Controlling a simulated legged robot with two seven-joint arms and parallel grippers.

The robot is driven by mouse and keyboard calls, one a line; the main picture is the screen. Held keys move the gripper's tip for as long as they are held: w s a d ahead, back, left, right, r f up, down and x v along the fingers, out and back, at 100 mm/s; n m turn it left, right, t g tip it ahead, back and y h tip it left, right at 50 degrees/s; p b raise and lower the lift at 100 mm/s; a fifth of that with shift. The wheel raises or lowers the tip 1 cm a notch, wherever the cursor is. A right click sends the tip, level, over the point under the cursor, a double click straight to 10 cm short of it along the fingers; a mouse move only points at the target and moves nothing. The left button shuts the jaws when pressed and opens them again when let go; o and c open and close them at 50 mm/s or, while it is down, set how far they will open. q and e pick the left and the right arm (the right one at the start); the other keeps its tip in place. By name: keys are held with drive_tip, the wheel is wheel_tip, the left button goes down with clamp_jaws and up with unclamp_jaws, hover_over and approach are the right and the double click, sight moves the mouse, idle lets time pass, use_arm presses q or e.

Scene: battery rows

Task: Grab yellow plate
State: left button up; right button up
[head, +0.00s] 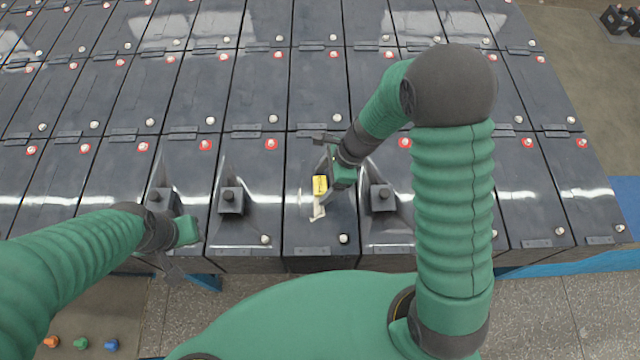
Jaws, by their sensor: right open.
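The yellow plate (320,185) is a small yellow piece on top of a dark battery in the front row, near the middle of the head view. A pale, torn-looking patch (318,208) lies just below it. My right gripper (322,182) is open at the plate, with its fingers close around or over it; I cannot tell whether they touch it. My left gripper (182,250) is over the front row at the left, apart from the plate. Its fingers are small and partly hidden, so its opening is unclear.
Rows of dark batteries (262,90) with red and white caps fill the surface. Dark raised blocks (231,199) and (382,197) stand on batteries either side of the plate. A blue edge (570,264) runs at the right front. Small coloured knobs (81,343) lie at lower left.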

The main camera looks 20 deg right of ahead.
drive_tip(key=shift+w, duration=0.1)
drive_tip(key=c, duration=1.4)
